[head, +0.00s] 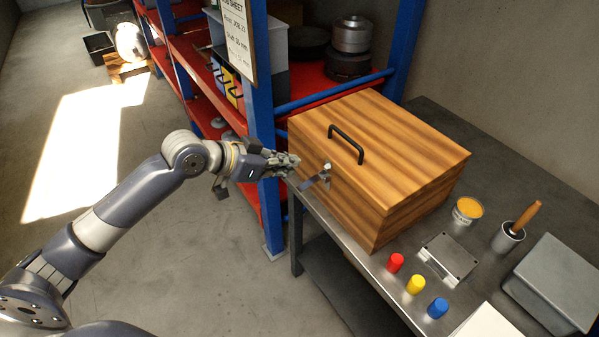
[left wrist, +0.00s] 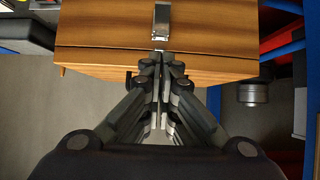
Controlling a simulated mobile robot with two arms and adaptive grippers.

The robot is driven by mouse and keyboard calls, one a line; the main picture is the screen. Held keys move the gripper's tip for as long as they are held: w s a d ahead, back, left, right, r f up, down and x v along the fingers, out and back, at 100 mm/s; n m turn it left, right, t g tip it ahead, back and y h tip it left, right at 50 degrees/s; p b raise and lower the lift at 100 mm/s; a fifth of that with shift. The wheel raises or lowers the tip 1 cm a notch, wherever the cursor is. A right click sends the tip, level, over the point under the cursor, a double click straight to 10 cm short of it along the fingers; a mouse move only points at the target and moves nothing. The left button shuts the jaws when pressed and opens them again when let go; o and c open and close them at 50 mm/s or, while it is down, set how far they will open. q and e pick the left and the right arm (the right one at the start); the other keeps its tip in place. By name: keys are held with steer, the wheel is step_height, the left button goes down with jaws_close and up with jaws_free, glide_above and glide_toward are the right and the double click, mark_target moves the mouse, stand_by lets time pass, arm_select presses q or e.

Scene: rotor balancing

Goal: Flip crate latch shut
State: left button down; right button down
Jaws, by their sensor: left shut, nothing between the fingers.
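The wooden crate (head: 385,150) sits on the metal bench with its lid down and a black handle (head: 346,144) on top. A metal latch (head: 318,177) is on its front face, near the lid seam. My left gripper (head: 292,163) is shut and empty, just in front of the latch. In the left wrist view the closed fingertips (left wrist: 162,58) point at the crate (left wrist: 215,30), right by the latch (left wrist: 162,20). I cannot tell whether the fingertips touch the latch. My right gripper is not in view.
Red (head: 396,263), yellow (head: 415,284) and blue (head: 437,308) caps stand on the bench front, right of the crate. A small metal plate (head: 451,256), an orange-filled tin (head: 467,210), a pot with a wooden-handled tool (head: 508,237) and a grey box (head: 560,280) are nearby. A red-and-blue shelf (head: 262,110) stands behind the arm.

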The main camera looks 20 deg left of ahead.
mark_target(315, 178)
arm_select(q)
steer(key=w+f, duration=0.1)
steer(key=d+f+p, duration=0.1)
steer(key=f, duration=0.1)
steer(key=w+d+f, duration=0.1)
steer(key=shift+w+d+f+p, duration=0.15)
steer(key=shift+w+p, duration=0.2)
steer(key=shift+f, duration=0.85)
steer(key=shift+w, duration=0.1)
